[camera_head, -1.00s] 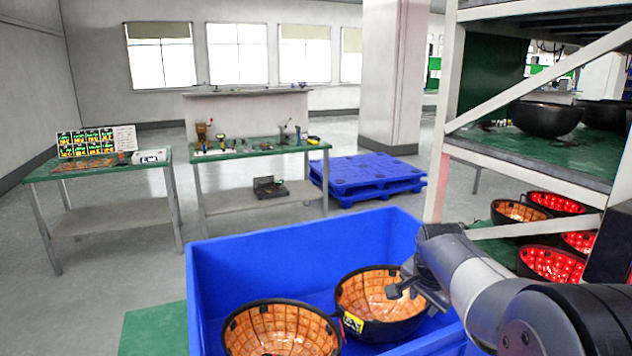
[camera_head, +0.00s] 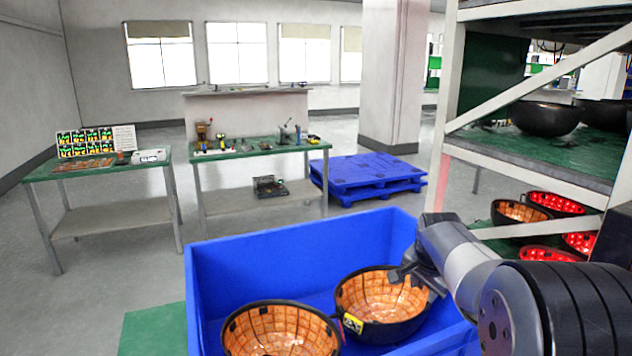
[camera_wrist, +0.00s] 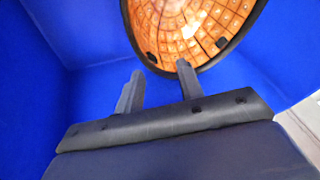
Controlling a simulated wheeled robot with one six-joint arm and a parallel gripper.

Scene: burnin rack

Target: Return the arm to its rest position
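My gripper (camera_head: 410,279) is at the end of my arm, over the right side of the blue bin (camera_head: 222,262). In the wrist view my gripper (camera_wrist: 158,82) has its two fingers apart with nothing between them. A black-rimmed bowl with an orange tiled inside (camera_head: 378,300) lies in the bin just below and beside the fingers. It also shows ahead of the fingers in the wrist view (camera_wrist: 180,25). I cannot tell whether a fingertip touches its rim. A second such bowl (camera_head: 282,328) lies in the bin to the left.
A metal rack (camera_head: 560,165) stands close on the right, with dark bowls (camera_head: 546,118) on its upper shelf and red-lit bowls (camera_head: 556,203) lower down. Green-topped tables (camera_head: 262,148) and a blue pallet (camera_head: 368,175) stand farther back. The floor between is clear.

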